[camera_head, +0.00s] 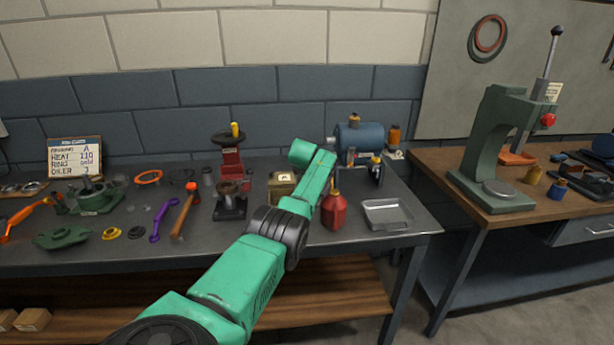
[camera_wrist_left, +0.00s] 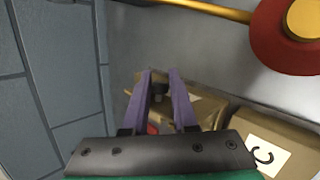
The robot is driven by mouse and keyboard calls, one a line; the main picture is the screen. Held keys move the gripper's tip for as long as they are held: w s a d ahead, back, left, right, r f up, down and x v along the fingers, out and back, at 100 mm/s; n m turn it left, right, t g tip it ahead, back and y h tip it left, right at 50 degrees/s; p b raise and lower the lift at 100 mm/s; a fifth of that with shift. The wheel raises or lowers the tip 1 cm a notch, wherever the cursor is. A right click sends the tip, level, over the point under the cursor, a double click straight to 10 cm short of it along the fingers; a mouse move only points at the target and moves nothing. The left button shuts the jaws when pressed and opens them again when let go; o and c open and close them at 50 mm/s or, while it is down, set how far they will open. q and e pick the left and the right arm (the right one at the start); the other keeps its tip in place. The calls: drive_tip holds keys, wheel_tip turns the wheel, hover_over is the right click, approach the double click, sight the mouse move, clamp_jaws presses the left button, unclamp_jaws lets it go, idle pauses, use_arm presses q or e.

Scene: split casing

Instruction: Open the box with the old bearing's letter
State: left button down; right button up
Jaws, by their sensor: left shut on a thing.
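A tan box (camera_head: 281,190) with a white label stands on the grey bench, left of my green left arm; its letter is too small to read. In the left wrist view, my left gripper (camera_wrist_left: 166,88) has its two purple fingers around a small dark knob-like part (camera_wrist_left: 160,88) at a tan box (camera_wrist_left: 207,103). The fingers hide much of that box; I cannot tell whether its lid is raised. A second tan box (camera_wrist_left: 285,140) beside it has a white label reading C.
A red oil can (camera_head: 333,212) and a metal tray (camera_head: 386,215) stand right of my arm. A blue motor-like machine (camera_head: 360,140) is behind.

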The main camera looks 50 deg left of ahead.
use_arm(q)
drive_tip(key=shift+w+d+f, duration=0.1)
drive_tip(key=shift+d+f, duration=0.05)
drive_tip(key=shift+f, duration=0.1)
drive_tip(key=c, duration=0.7)
unclamp_jaws()
drive_tip(key=shift+w, duration=0.1)
drive_tip(key=shift+r, duration=0.15)
drive_tip(key=v, duration=1.4)
drive_tip(key=shift+d+r+b, duration=0.1)
drive_tip(key=shift+d+b, duration=0.05)
drive_tip(key=shift+b, duration=0.25)
